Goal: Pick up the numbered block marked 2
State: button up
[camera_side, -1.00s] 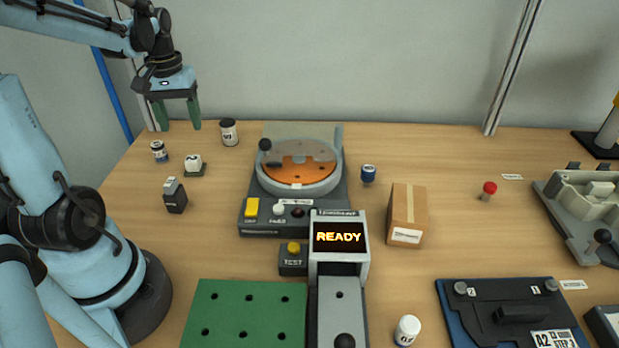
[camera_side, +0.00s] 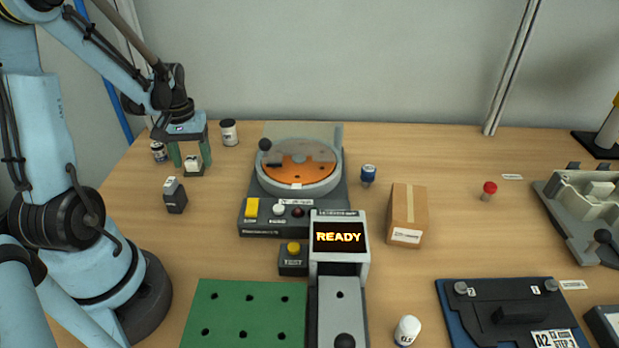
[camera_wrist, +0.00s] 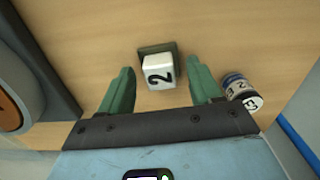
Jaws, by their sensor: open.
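The white block marked 2 (camera_wrist: 158,71) sits on a small dark green base in the wrist view, its numeral facing the camera. In the side view the white block (camera_side: 193,161) shows between the fingers of my gripper (camera_side: 191,162). In the wrist view my gripper (camera_wrist: 160,90) is open, with one green finger on each side of the block and gaps between. The block appears a little beyond the fingertips. I cannot tell how far the fingertips are above the table.
A labelled jar (camera_wrist: 242,92) stands close outside the right finger in the wrist view.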

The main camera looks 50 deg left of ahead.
jog(key=shift+f, duration=0.4)
jog(key=c, duration=0.9)
jog(key=shift+r, duration=0.1)
